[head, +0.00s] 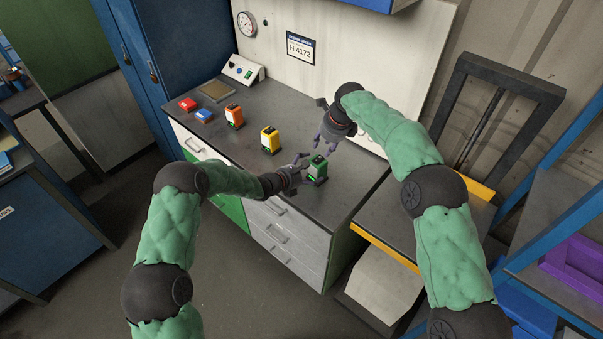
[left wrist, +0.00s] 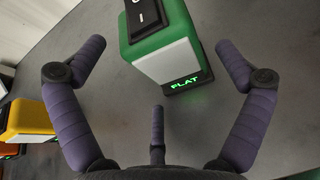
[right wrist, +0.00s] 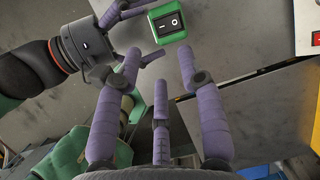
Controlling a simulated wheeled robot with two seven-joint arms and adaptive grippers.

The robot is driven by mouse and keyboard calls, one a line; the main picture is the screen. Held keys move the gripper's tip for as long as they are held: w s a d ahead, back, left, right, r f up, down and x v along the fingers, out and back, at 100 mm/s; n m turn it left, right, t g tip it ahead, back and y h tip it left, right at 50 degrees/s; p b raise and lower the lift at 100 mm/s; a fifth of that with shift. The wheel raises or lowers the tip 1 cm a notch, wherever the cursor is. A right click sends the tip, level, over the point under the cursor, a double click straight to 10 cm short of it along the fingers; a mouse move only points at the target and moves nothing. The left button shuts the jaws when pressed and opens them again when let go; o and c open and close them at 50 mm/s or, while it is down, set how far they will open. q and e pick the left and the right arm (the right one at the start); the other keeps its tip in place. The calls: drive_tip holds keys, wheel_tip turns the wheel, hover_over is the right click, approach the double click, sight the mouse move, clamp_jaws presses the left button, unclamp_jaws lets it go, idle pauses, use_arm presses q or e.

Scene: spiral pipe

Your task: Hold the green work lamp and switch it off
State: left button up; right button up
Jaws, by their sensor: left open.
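The green work lamp (head: 317,170) stands upright near the front right of the grey bench. In the left wrist view, the lamp (left wrist: 165,55) has a black rocker switch on top and a lit green "FLAT" sign low on its face. My left gripper (head: 301,166) is open, its fingers spread to either side of the lamp with a visible gap. My right gripper (head: 325,143) is open and empty, above and behind the lamp. In the right wrist view, the lamp's rocker switch (right wrist: 170,24) shows beyond the fingertips, with my left gripper (right wrist: 140,22) beside it.
A switch box (head: 243,70) is at the back wall. Bare bench top lies around the green lamp.

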use_arm(q)
drive_tip(key=shift+w+d+f, duration=0.2)
drive_tip(key=shift+w+d, duration=0.15)
drive_tip(key=shift+w, duration=0.05)
drive_tip(key=shift+c, duration=0.3)
